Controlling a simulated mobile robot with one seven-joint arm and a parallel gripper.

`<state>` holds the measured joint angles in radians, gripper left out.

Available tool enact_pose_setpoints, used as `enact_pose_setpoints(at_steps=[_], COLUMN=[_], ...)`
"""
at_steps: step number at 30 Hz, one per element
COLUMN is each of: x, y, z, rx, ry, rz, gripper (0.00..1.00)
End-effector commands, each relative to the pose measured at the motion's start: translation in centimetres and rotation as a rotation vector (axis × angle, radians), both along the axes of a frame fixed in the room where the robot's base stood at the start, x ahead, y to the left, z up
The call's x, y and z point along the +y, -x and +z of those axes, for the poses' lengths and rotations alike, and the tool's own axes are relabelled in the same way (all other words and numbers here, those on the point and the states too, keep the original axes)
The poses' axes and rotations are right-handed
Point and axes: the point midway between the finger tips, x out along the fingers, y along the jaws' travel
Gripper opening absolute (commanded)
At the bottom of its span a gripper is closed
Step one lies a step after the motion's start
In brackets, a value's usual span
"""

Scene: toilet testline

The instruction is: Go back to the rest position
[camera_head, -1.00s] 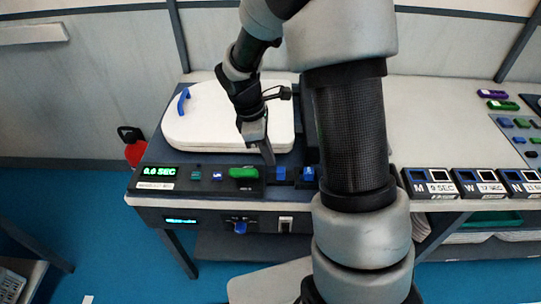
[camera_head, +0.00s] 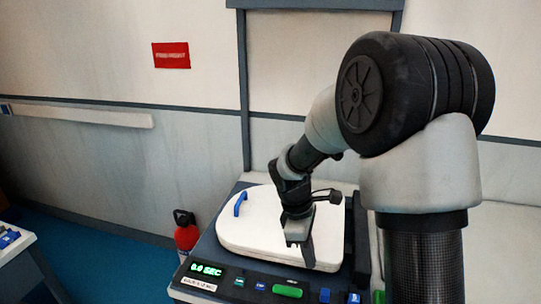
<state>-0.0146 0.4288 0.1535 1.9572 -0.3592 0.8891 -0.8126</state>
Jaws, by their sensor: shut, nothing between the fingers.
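My gripper (camera_head: 303,254) is shut and empty. It points down over the right part of the white toilet lid (camera_head: 262,228), near its front edge. I cannot tell whether the fingertips touch the lid. The lid lies flat and closed, with a blue handle (camera_head: 240,203) at its left. My arm rises from the gripper to the upper right and hides part of the wall and bench behind it.
A control panel with a green "0.0 SEC" display (camera_head: 206,270), a green button (camera_head: 288,291) and blue buttons runs along the lid's front. A red bottle-like object (camera_head: 186,233) stands left of the unit. A red sign (camera_head: 171,55) hangs on the wall. Blue floor is open at left.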

Motion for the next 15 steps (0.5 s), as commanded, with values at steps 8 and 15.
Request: enact_pose_setpoints(at_steps=[8, 15], x=[-1.2, -1.5], y=[4.7, 11.7], z=[13.5, 22.3], rx=[-0.257, -0.48], ry=[-0.062, -0.226], rz=[-0.388, -0.799], gripper=[0.0, 0.0])
